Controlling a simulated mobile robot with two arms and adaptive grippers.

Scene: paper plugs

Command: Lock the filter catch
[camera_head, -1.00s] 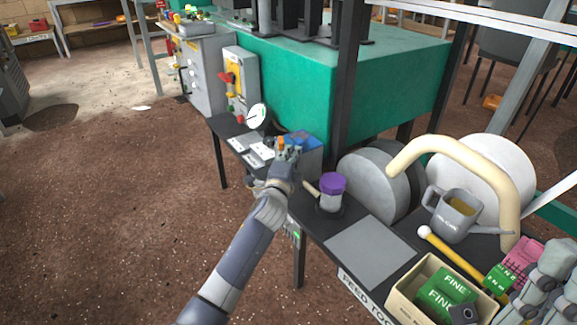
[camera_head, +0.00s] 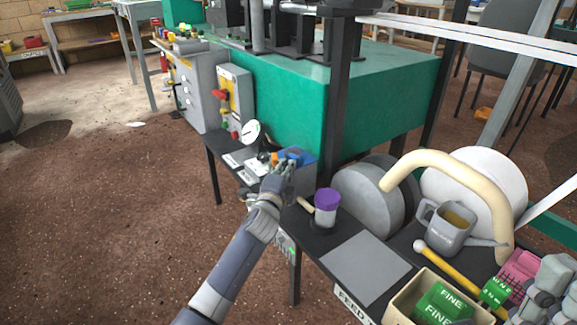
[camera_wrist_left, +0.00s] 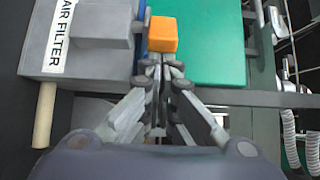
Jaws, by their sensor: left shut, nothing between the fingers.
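The grey filter box (camera_wrist_left: 95,55) is labelled AIR FILTER and fills the left of the left wrist view. A blue strip runs along its right side, and the orange catch block (camera_wrist_left: 163,33) sits beside that strip. My left gripper (camera_wrist_left: 163,72) is shut and empty, its fingertips just below the orange block in the picture; I cannot tell whether they touch it. In the head view the left gripper (camera_head: 287,170) is at the filter box (camera_head: 303,173) and partly hides it. My right gripper (camera_head: 548,285) is at the lower right edge, its fingers unclear.
A white dial gauge (camera_head: 251,132) stands left of the filter box. A purple-lidded jar (camera_head: 326,208), a grey oil can (camera_head: 447,228), a yellow-handled tool (camera_head: 445,262) and a cardboard box (camera_head: 405,300) line the dark bench. The grey mat (camera_head: 358,262) is clear.

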